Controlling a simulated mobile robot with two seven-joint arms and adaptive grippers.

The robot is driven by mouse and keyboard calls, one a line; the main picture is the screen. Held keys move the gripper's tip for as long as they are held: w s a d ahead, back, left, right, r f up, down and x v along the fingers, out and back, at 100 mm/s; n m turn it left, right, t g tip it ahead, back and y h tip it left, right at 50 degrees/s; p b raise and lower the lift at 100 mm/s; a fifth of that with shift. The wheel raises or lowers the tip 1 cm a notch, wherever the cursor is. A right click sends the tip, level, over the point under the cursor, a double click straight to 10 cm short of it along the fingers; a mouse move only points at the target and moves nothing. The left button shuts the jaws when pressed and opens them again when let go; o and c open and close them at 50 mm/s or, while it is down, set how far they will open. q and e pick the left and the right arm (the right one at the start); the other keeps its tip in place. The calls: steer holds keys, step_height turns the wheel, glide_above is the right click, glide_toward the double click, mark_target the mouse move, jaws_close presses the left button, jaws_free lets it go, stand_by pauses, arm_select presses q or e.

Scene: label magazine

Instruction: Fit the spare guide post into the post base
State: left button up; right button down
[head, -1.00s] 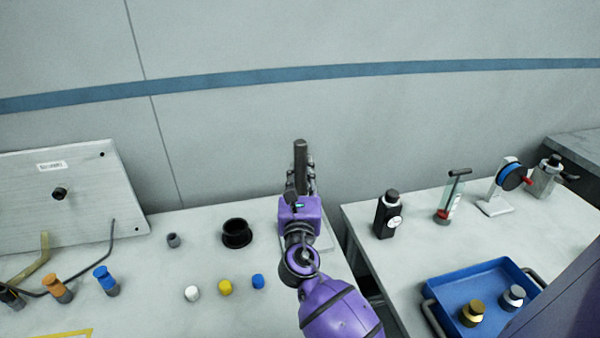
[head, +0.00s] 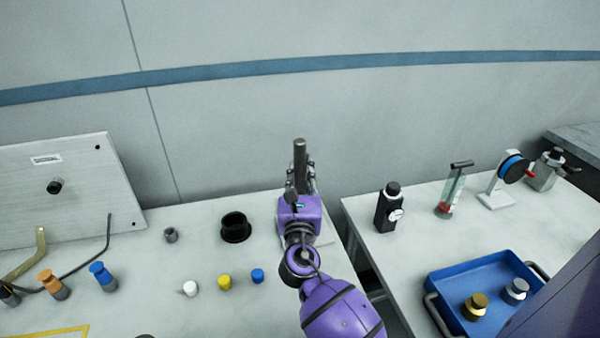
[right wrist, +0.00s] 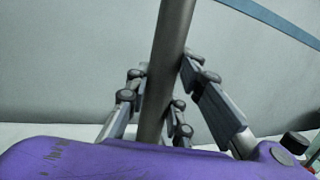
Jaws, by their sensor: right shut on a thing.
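My right gripper (head: 300,178) is shut on a dark grey, round guide post (head: 300,152) above the back right part of the left bench. The post stands about upright and sticks up above the fingers. In the right wrist view the post (right wrist: 170,45) runs between the finger pairs, and my purple gripper body hides its lower end. A pale plate (head: 325,232) shows partly behind my right gripper; I cannot tell whether it is the post base or whether the post touches it. My left gripper is not in view.
A black flanged cup (head: 236,228) and a small grey socket (head: 171,235) stand left of my arm. White (head: 190,288), yellow (head: 224,282) and blue (head: 258,276) caps lie in front. A gap separates the right bench, with its black bottle (head: 389,210) and blue tray (head: 480,268).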

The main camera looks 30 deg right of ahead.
steer(key=shift+f, duration=0.1)
steer(key=c, duration=1.5)
jaws_free()
steer(key=shift+o, duration=0.2)
steer(key=v, duration=1.2)
